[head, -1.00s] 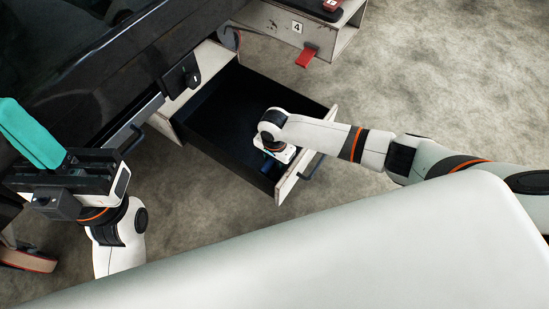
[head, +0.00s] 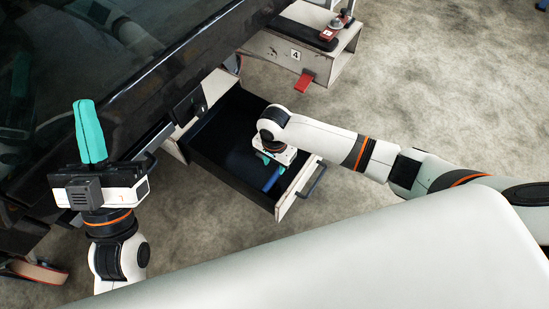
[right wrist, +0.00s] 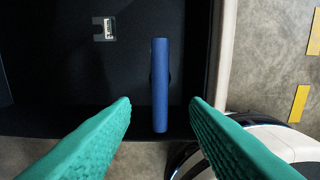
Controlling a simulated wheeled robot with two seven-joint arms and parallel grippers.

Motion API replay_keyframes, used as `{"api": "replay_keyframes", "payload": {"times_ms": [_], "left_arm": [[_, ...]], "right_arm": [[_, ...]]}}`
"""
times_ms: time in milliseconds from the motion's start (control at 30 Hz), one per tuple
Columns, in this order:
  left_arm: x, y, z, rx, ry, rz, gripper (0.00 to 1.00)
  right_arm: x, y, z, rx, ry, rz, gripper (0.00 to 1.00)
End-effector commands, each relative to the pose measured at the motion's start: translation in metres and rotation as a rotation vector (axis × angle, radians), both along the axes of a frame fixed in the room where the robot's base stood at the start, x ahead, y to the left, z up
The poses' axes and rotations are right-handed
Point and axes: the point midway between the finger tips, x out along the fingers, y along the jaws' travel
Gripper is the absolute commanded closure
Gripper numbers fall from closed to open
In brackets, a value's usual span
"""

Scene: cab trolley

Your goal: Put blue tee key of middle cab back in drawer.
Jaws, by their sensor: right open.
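The drawer (head: 300,189) is pulled out of the dark cab, with a dark inside and a pale front panel. The blue tee key (head: 272,180) is inside it near the front panel; it also shows in the right wrist view (right wrist: 160,85) as a straight blue bar. I cannot tell whether it rests fully on the floor. My right gripper (head: 266,160) is over the drawer, its teal fingers open on either side of the blue bar, with gaps on both sides (right wrist: 160,108). My left gripper (head: 91,130) points up outside the drawer, its teal fingers together and empty.
A glossy black cab surface (head: 160,60) fills the upper left. A pale unit marked 4 (head: 300,55), with a red tab (head: 305,78), stands behind the drawer. A grey handle (head: 312,181) juts from the drawer front. Concrete floor (head: 450,90) at right is clear.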

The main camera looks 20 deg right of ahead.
Motion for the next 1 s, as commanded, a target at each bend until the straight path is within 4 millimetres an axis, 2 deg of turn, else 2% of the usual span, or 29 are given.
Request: {"api": "replay_keyframes", "payload": {"times_ms": [100,167,267,300,367,433,467,500,567,600,633,700,800,900,1000], "left_arm": [[0.005,-0.001,-0.004,0.013,0.041,0.003,1.0],[0.006,-0.001,-0.005,0.015,0.051,0.003,1.0],[0.007,-0.001,-0.006,0.017,0.056,0.003,1.0],[0.007,-0.001,-0.006,0.017,0.056,0.003,1.0],[0.007,-0.001,-0.006,0.016,0.055,0.003,1.0],[0.007,-0.001,-0.006,0.016,0.054,0.003,1.0],[0.007,-0.001,-0.006,0.016,0.054,0.003,1.0],[0.007,-0.001,-0.006,0.016,0.054,0.003,1.0],[0.007,-0.001,-0.005,0.016,0.054,0.003,1.0],[0.007,-0.001,-0.005,0.016,0.053,0.003,1.0],[0.007,-0.001,-0.005,0.016,0.053,0.003,1.0],[0.007,-0.001,-0.005,0.017,0.053,0.004,1.0],[0.007,-0.001,-0.005,0.017,0.053,0.004,1.0],[0.006,-0.001,-0.005,0.017,0.053,0.004,1.0],[0.006,-0.001,-0.005,0.016,0.052,0.004,1.0]], "right_arm": [[0.0,0.003,0.003,0.011,-0.007,0.009,0.59],[-0.001,0.013,0.004,0.048,-0.035,0.043,0.59],[0.0,0.054,0.013,0.19,-0.166,0.173,0.59],[0.002,0.075,0.022,0.265,-0.258,0.245,0.59],[0.006,0.108,0.047,0.382,-0.443,0.359,0.59],[0.011,0.136,0.09,0.479,-0.714,0.477,0.59],[0.013,0.142,0.112,0.5,-0.843,0.518,0.59],[0.015,0.145,0.144,0.506,-1.016,0.561,0.59],[0.015,0.139,0.193,0.461,-1.284,0.606,0.59],[0.012,0.128,0.226,0.396,-1.459,0.624,0.59],[0.008,0.117,0.25,0.33,-1.584,0.63,0.59],[-0.007,0.087,0.302,0.128,-1.84,0.63,0.59],[-0.037,0.044,0.36,-0.209,-2.097,0.607,0.59],[-0.067,0.014,0.397,-0.498,-2.23,0.582,0.59],[-0.086,-0.002,0.416,-0.678,-2.287,0.565,0.59]]}}
